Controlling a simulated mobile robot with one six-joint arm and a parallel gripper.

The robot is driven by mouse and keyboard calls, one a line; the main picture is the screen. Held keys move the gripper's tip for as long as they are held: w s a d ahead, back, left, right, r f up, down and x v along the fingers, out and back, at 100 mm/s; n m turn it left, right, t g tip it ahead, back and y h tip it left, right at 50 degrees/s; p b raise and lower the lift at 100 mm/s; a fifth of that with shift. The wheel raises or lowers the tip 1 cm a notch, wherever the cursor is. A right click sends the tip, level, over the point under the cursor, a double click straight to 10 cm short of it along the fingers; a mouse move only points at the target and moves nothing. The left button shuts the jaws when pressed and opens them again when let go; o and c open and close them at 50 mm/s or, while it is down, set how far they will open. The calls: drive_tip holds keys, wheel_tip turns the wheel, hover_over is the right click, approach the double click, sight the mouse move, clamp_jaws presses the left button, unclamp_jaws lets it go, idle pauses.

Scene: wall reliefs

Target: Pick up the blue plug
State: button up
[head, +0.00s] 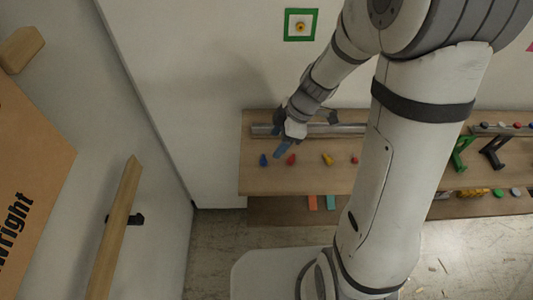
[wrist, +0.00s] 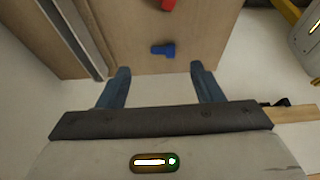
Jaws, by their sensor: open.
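The blue plug (head: 263,160) lies at the left end of a wooden shelf, left of a red plug (head: 291,159). In the wrist view the blue plug (wrist: 163,50) lies on the wood, beyond and between the two blue fingertips. My gripper (head: 284,149) is above the shelf, to the upper right of the blue plug in the head view. In the wrist view my gripper (wrist: 160,72) is open with nothing between its fingers, and it is apart from the plug.
A yellow plug (head: 328,159) and an orange-red plug (head: 354,160) continue the row. A metal rail (head: 350,129) runs along the back of the wooden shelf (head: 257,184). A green-framed panel (head: 300,25) is on the wall above. A wooden bar (head: 116,225) sticks out at left.

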sight(262, 159)
drive_tip(key=x, duration=0.2)
drive_tip(key=p+x, duration=0.1)
drive_tip(key=x, duration=0.1)
drive_tip(key=a+x, duration=0.1)
drive_tip(key=x, duration=0.1)
drive_tip(key=shift+s+r+p, duration=0.1)
drive_tip(key=shift+s+p, duration=0.2)
drive_tip(key=shift+a+f, duration=0.15)
drive_tip(key=shift+f, duration=0.35)
drive_tip(key=shift+c, duration=0.3)
drive_tip(key=c, duration=1)
drive_tip(key=shift+r, duration=0.15)
wheel_tip(262, 159, up, 10)
drive_tip(key=shift+b, duration=0.4)
